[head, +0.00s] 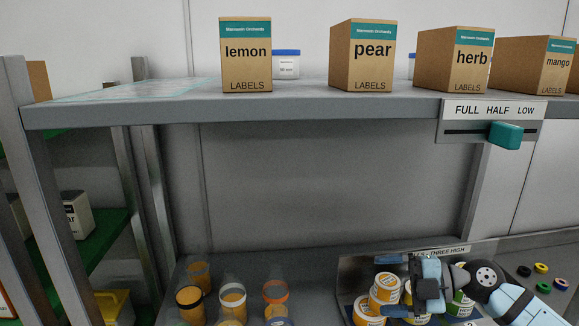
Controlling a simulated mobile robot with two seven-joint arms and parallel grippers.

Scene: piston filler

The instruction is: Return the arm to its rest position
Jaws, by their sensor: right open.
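My right arm comes in from the lower right. Its gripper (390,286) is open, with its fingers pointing left. It is in front of several white-and-orange labelled tubs (384,289) in a metal bay (350,270) and partly hides them. I cannot tell whether the fingers touch a tub. No tub is clearly held between the fingers. My left gripper is not in view.
A grey shelf (300,105) crosses above, with lemon (246,55), pear (361,55), herb (454,60) and mango (535,65) label boxes. A teal slider (506,135) hangs under its front edge. Several jars (232,298) stand lower left. Coloured rings (541,268) lie right.

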